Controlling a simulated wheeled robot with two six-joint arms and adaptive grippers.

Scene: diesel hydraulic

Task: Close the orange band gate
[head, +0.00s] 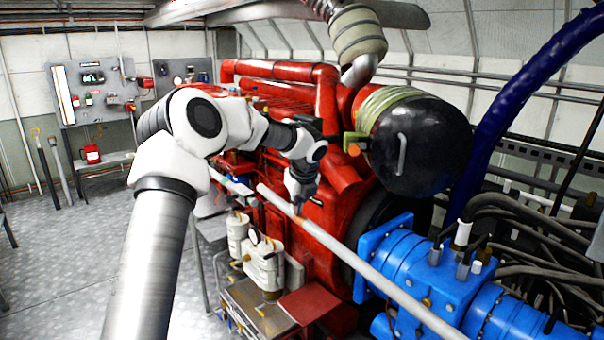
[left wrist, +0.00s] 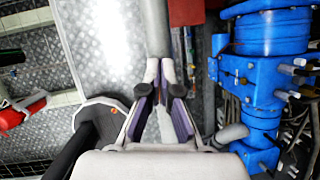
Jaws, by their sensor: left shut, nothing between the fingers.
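A long pale grey bar (head: 370,272) runs diagonally in front of the red engine, from upper left to lower right. A small orange patch (head: 299,219) shows on it, just below my left fingertips; I cannot tell for sure that this is the gate's band. My left gripper (head: 303,203) points down at the bar, shut and empty; I cannot tell whether it touches. In the left wrist view, the left gripper (left wrist: 160,72) has a grey bar (left wrist: 155,30) ahead of its fingertips. No orange band shows clearly there. My right gripper is out of view.
The red engine (head: 325,195) stands behind the bar. White canisters (head: 264,265) stand below it. Blue pump housings (head: 415,262) and grey hoses (head: 530,225) crowd the right. The metal floor (head: 60,245) at left is mostly clear.

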